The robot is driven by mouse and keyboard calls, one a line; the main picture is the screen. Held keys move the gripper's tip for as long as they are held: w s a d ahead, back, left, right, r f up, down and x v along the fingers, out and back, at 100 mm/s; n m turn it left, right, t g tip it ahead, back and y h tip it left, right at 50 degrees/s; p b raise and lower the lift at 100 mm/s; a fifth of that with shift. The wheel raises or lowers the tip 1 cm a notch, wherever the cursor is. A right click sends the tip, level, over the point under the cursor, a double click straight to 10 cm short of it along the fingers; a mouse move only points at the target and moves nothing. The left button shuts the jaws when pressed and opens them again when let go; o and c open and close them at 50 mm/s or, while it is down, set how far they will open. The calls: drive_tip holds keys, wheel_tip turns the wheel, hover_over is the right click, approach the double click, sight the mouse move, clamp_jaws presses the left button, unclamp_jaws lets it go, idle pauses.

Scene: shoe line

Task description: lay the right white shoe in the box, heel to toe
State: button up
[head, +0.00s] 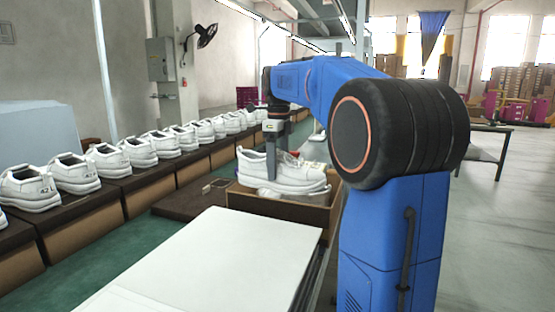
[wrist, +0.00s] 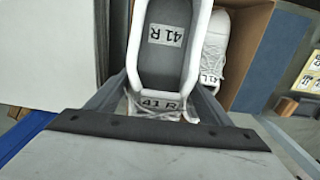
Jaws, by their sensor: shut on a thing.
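A white shoe (head: 285,172) with a "41 R" label is held in my gripper (head: 271,170), over the open brown box (head: 275,208). In the wrist view the two fingers of my gripper (wrist: 155,98) are on either side of the right shoe (wrist: 188,55), whose insole and tongue labels both read 41 R. Another white shoe (wrist: 213,52) lies in the box (wrist: 250,50), to the right of the held one; its label is partly covered.
A white flat panel (head: 205,262) lies in front of the box. A long row of white shoes (head: 140,150) stands on brown boxes at the left. Small items (head: 218,182) lie on the dark surface left of the box. A card with yellow labels (wrist: 308,75) is at the right in the wrist view.

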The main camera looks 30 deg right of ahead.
drive_tip(key=shift+f, duration=4.35)
wheel_tip(320, 180, down, 4)
drive_tip(key=shift+r, duration=0.1)
drive_tip(key=shift+f, duration=0.4)
drive_tip(key=o, duration=1.4)
